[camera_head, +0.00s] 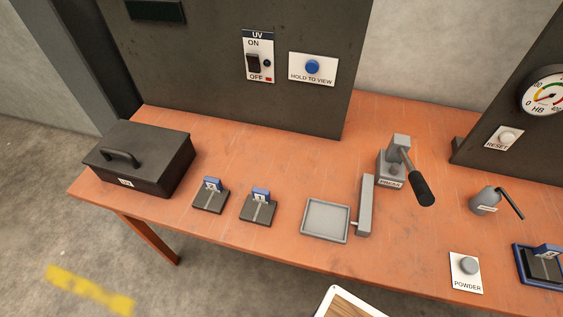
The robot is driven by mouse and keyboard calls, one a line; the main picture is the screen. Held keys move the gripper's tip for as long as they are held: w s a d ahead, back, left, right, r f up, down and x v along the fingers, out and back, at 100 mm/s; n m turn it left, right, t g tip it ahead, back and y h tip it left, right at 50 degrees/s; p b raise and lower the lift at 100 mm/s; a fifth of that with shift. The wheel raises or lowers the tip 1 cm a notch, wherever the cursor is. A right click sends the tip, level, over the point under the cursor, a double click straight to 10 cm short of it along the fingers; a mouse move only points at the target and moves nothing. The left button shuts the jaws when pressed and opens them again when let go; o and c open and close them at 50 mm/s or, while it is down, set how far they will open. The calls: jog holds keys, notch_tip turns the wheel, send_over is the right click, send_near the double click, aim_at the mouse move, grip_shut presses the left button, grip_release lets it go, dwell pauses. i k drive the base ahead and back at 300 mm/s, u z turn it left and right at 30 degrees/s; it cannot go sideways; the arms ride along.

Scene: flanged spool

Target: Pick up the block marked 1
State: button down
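Two small dark grey blocks with blue marked tags stand side by side on the orange bench, left of its middle. They are the left block (209,200) and the right block (259,210). A third similar block (541,267) sits in a blue-rimmed tray (520,272) at the right edge. The tag marks are too small to read surely, so I cannot tell which block is marked 1. My gripper is not in view.
A black lidded box (140,160) stands left of the blocks. A shallow grey tray (326,220) and a lever press (393,165) stand right of them. A dark panel (220,60) rises behind.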

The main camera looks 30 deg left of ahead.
aim_at(258, 209)
jog(key=u, duration=1.35)
jog(key=k, duration=0.35)
jog(key=u, duration=0.25)
jog(key=i, duration=0.45)
jog(key=u, duration=0.3)
jog(key=k, duration=0.2)
jog(key=u, duration=0.8)
jog(key=i, duration=0.5)
